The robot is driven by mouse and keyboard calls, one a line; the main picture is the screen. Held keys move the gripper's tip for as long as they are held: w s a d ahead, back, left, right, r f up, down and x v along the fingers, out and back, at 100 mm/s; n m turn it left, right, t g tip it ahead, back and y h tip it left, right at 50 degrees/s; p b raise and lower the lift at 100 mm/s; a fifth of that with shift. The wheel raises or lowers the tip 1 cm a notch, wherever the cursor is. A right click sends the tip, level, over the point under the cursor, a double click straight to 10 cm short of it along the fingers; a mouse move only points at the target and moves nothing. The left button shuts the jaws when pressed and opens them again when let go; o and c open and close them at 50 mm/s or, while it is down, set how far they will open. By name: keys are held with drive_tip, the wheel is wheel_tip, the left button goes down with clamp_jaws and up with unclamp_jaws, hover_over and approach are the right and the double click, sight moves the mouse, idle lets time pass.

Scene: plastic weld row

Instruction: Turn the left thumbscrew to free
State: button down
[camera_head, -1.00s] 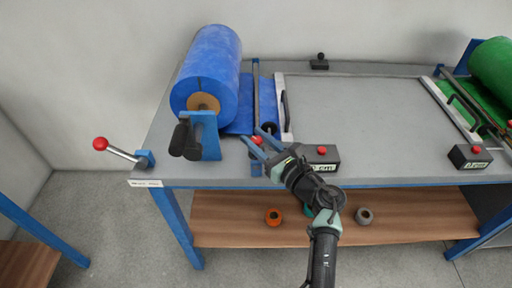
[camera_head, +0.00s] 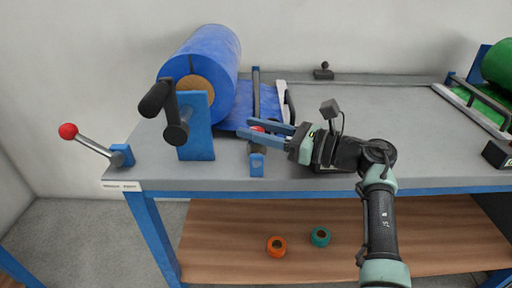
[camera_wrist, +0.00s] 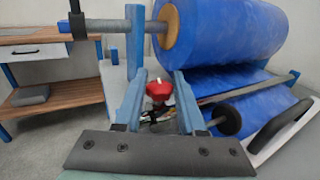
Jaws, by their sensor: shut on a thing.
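The left thumbscrew has a red knob (camera_head: 257,129) and stands above a small blue bracket (camera_head: 256,164) at the table's front edge. In the wrist view the red knob (camera_wrist: 159,90) sits between the two blue fingers of my gripper (camera_wrist: 159,78). My gripper (camera_head: 241,127) comes in from the right in the head view, with its fingers roughly level and closed on the knob. The fingers and gripper body hide part of the knob, and its threaded part cannot be made out.
A large blue roll (camera_head: 212,62) on a blue stand (camera_head: 196,135) rises close behind and left of my gripper. A red-balled lever (camera_head: 68,131) juts out at the left corner. Orange (camera_head: 277,246) and teal (camera_head: 320,237) rings lie on the shelf.

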sight(256, 128)
drive_tip(key=shift+n+g+b, duration=0.3)
drive_tip(key=shift+g+b, duration=0.1)
drive_tip(key=shift+b, duration=0.5)
drive_tip(key=c, duration=0.5)
unclamp_jaws()
wheel_tip(256, 128, up, 10)
drive_tip(key=p, duration=0.2)
drive_tip(key=shift+p, duration=0.3)
